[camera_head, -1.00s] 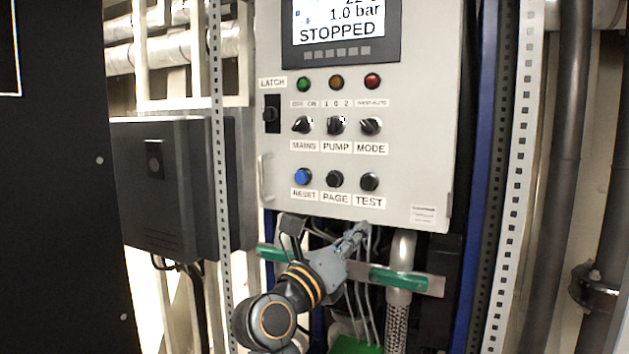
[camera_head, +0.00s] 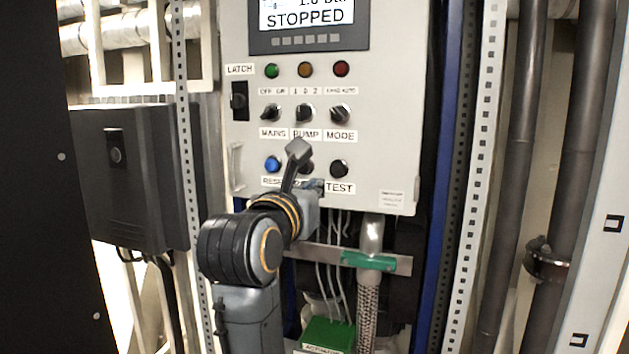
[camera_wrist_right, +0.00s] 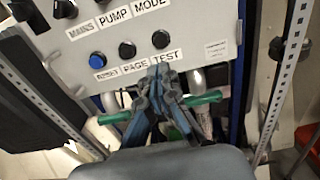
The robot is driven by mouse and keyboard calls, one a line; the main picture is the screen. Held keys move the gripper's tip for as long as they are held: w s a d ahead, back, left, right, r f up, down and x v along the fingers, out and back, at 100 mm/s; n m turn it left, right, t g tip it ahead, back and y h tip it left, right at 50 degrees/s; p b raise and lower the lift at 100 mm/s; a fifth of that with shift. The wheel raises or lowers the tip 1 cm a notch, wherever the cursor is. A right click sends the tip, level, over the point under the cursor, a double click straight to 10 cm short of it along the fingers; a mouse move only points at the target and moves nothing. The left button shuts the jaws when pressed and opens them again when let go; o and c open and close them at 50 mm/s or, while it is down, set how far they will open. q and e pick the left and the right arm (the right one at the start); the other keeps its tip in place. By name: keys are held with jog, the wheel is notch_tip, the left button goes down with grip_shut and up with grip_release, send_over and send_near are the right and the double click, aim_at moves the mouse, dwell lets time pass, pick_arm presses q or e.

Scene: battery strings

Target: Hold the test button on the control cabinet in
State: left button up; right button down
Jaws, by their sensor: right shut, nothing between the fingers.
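The control cabinet (camera_head: 385,150) is a light grey box. Its test button (camera_head: 339,168) is black and round, above the TEST label, at the right end of the bottom row. It also shows in the right wrist view (camera_wrist_right: 160,39). My right gripper (camera_head: 317,187) is shut and empty, just below and left of the test button. In the right wrist view its fingertips (camera_wrist_right: 159,72) appear just below the TEST label, apart from the button. Whether the tips touch the cabinet I cannot tell. My left gripper is not in view.
The blue reset button (camera_head: 273,164) is left in the same row; my gripper partly hides the page button. Rotary knobs (camera_head: 337,114) and lamps sit above. The display (camera_head: 308,18) reads STOPPED. Below are cables, a hose (camera_head: 368,305) and a green-marked rail (camera_head: 375,262).

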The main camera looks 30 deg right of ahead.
aim_at(338, 169)
jog(key=p+x, duration=0.5)
jog(key=x, duration=0.6)
jog(key=shift+s+d+r+p, duration=0.1)
jog(key=shift+r+p, duration=0.05)
jog(key=shift+p, duration=0.15)
jog(key=shift+w+d+f, duration=0.2)
jog(key=shift+w, duration=0.05)
jog(key=shift+w+d+b, duration=0.3)
jog(key=shift+w+d, duration=0.15)
jog(key=shift+d, duration=0.15)
jog(key=shift+s+a+r, duration=0.2)
jog(key=shift+r, duration=0.15)
jog(key=shift+w+d+f, duration=0.1)
jog(key=shift+w, duration=0.05)
jog(key=shift+f, duration=0.1)
